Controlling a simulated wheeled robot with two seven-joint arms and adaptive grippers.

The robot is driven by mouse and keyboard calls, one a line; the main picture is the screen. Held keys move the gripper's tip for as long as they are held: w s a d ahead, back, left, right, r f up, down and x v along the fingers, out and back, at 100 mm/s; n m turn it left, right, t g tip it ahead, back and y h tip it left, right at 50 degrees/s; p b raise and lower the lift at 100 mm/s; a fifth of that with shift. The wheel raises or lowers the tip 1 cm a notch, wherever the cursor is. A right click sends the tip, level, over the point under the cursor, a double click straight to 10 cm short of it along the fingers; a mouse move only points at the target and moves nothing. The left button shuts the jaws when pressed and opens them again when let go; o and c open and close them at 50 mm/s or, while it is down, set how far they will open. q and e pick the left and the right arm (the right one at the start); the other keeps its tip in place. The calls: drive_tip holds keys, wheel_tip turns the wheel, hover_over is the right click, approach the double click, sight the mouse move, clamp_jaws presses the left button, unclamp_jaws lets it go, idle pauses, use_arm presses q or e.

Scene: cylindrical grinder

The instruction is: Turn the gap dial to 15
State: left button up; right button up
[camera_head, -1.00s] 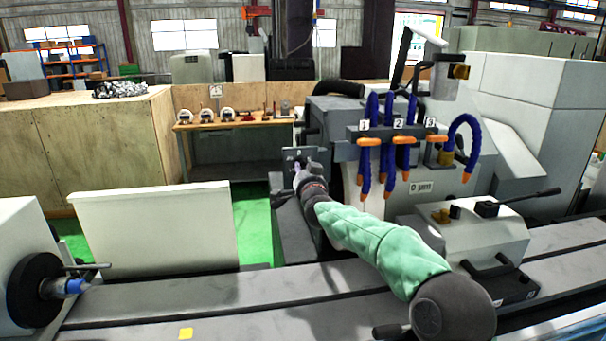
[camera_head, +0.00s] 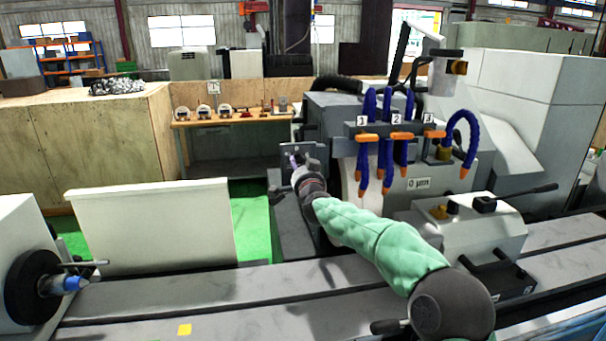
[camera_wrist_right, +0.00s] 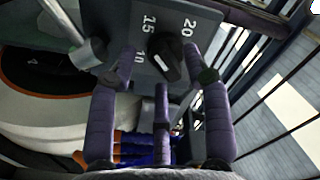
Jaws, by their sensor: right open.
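The gap dial is a black knob (camera_wrist_right: 168,62) on a grey plate (camera_wrist_right: 145,22) marked 10, 15 and 20 in the right wrist view. My right gripper (camera_wrist_right: 164,80) has purple fingers, spread open around the near side of the knob. I cannot tell whether any finger touches it. In the head view the right gripper (camera_head: 295,163) reaches the dark panel (camera_head: 314,152) on the grinder's left side, and the dial is too small to make out. My left gripper is out of view.
A pale metal rod (camera_wrist_right: 88,52) stands close left of the dial plate. A small display (camera_head: 419,184) seems to read 0 µm. The grey machine bed (camera_head: 230,295) runs along the front.

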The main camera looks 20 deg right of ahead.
drive_tip(key=v, duration=1.2)
drive_tip(key=shift+w, duration=0.1)
